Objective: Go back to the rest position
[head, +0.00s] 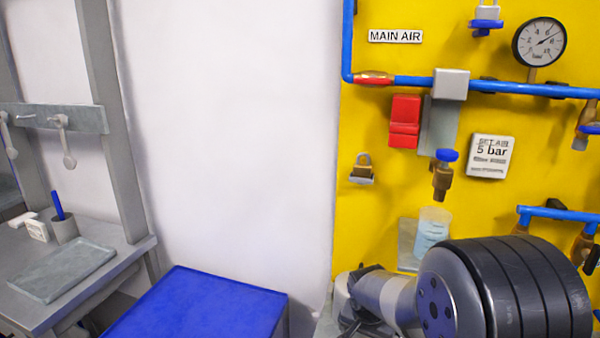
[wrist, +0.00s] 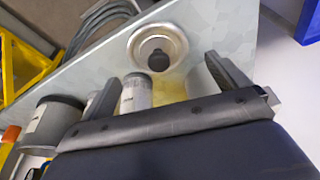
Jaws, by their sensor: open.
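My gripper (wrist: 170,85) shows in the wrist view with its two fingers spread apart and nothing visible between their tips. Below and beyond it is a grey metal surface (wrist: 215,35) with a round metal dish (wrist: 135,40) that has a dark knob in its middle. A pale labelled cylinder (wrist: 136,92) stands near the fingers, and a grey can (wrist: 50,120) is to the left. In the head view my arm fills the lower right, and my gripper is not visible there.
A yellow panel (head: 375,225) carries blue pipes, a pressure gauge (head: 539,42), a red block (head: 405,122), a padlock (head: 362,170) and a clear cup (head: 432,230). A blue-topped table (head: 200,305) and a grey bench (head: 120,255) stand left. A yellow frame (wrist: 25,60) shows in the wrist view.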

